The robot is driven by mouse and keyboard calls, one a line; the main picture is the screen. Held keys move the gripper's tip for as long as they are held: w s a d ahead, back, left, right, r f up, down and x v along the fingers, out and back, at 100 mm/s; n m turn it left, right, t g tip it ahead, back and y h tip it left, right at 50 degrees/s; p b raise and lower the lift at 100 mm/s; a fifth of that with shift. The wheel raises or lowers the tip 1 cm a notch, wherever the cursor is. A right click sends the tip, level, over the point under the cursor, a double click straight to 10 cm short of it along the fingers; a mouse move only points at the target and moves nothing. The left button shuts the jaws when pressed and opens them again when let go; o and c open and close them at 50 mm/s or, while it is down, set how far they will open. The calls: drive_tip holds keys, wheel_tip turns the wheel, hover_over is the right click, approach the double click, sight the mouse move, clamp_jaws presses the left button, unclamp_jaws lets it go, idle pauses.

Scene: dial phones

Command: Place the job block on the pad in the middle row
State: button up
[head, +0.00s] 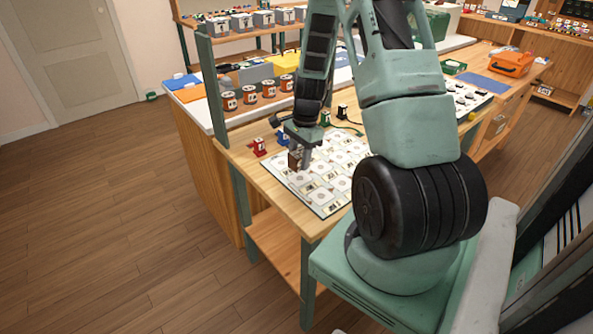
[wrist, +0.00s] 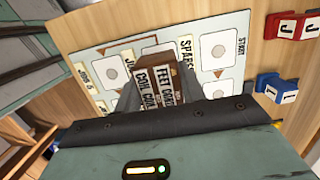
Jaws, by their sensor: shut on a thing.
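My gripper (head: 299,150) is shut on a brown block (head: 294,161) with white printed labels. In the wrist view the block (wrist: 156,84) sits between the two grey fingers, and its labels read roughly "FEET" and "COIL CORD". In the wrist view the board (wrist: 185,20) shows pads with round marks, arrows and words such as "SPARES" and "START". The block and gripper hide part of the board. I cannot tell whether the block touches it.
Red blocks (wrist: 290,26) and blue blocks (wrist: 278,88) with white lettered faces stand beside the board on the wooden table. Several orange-and-white canisters (head: 249,94) line the shelf behind. Small dark items (head: 342,111) stand beyond the board.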

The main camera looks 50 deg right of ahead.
sight(300, 178)
drive_tip(key=shift+f, duration=2.25)
drive_tip(key=shift+f, duration=0.15)
drive_tip(key=o, duration=1.1)
